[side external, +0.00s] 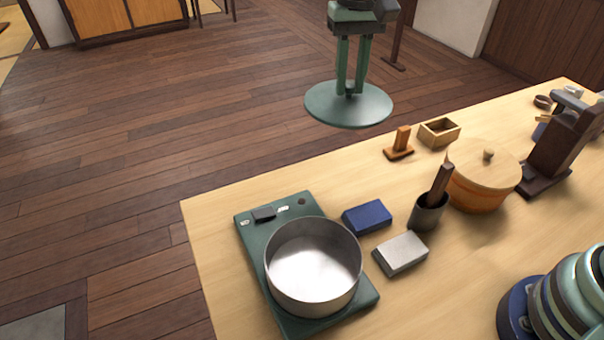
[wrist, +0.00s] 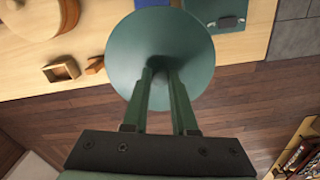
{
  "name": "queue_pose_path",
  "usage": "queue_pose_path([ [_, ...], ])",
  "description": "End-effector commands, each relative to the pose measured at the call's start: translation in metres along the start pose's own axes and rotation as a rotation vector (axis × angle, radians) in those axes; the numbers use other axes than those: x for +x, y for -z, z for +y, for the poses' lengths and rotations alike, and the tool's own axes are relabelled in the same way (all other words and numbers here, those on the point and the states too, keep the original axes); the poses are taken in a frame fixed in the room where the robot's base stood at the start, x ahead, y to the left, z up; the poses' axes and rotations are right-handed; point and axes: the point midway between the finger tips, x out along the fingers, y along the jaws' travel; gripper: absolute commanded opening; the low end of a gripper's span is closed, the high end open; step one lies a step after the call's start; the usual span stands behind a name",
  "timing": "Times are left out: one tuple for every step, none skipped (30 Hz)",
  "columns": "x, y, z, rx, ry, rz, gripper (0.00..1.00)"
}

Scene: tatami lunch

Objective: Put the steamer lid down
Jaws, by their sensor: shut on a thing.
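The steamer lid (side external: 330,109) is a flat, round, grey-green disc. My gripper (side external: 350,88) points down and is shut on its small central knob, which the fingertips mostly hide. The lid hangs roughly level in the air, left of the small wooden items in the side external view. In the wrist view the lid (wrist: 160,40) fills the upper middle, under my fingers (wrist: 161,72). An open, empty-looking metal pot (side external: 313,267) stands on a green burner (side external: 345,313) at the table's near left; I cannot tell whether it is the steamer.
On the wooden table (side external: 220,215) are a blue block (side external: 367,217), a grey block (side external: 400,254), a dark cup (side external: 428,213), an orange pot (side external: 475,195), an open wooden box (side external: 439,132) and a small wooden stand (side external: 399,145). Bare tabletop lies between the burner and the stand.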

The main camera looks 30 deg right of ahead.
Motion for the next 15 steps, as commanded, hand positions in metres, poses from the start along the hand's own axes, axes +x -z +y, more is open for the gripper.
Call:
queue_pose_path([
  [0.004, 0.010, 0.010, 0.005, 0.000, 0.000, 0.00],
  [0.006, 0.014, 0.014, 0.004, 0.000, 0.001, 0.00],
  [0.008, 0.018, 0.018, 0.004, 0.001, 0.001, 0.00],
  [0.009, 0.021, 0.021, 0.001, 0.001, 0.001, 0.00],
  [0.011, 0.022, 0.023, 0.001, 0.001, 0.001, 0.00],
  [0.013, 0.024, 0.025, 0.001, 0.000, 0.001, 0.00],
  [0.016, 0.025, 0.026, 0.001, 0.000, 0.000, 0.00],
  [0.021, 0.025, 0.026, 0.000, 0.000, -0.001, 0.00],
  [0.028, 0.025, 0.027, -0.001, -0.001, -0.002, 0.00],
  [0.034, 0.025, 0.027, -0.001, -0.002, -0.003, 0.00],
  [0.040, 0.025, 0.027, -0.001, -0.002, -0.004, 0.00],
  [0.050, 0.025, 0.027, -0.002, -0.002, -0.004, 0.00],
  [0.057, 0.025, 0.026, -0.001, -0.002, -0.004, 0.00],
  [0.065, 0.024, 0.027, -0.001, -0.003, -0.005, 0.00],
  [0.075, 0.024, 0.027, -0.001, -0.003, -0.005, 0.00],
])
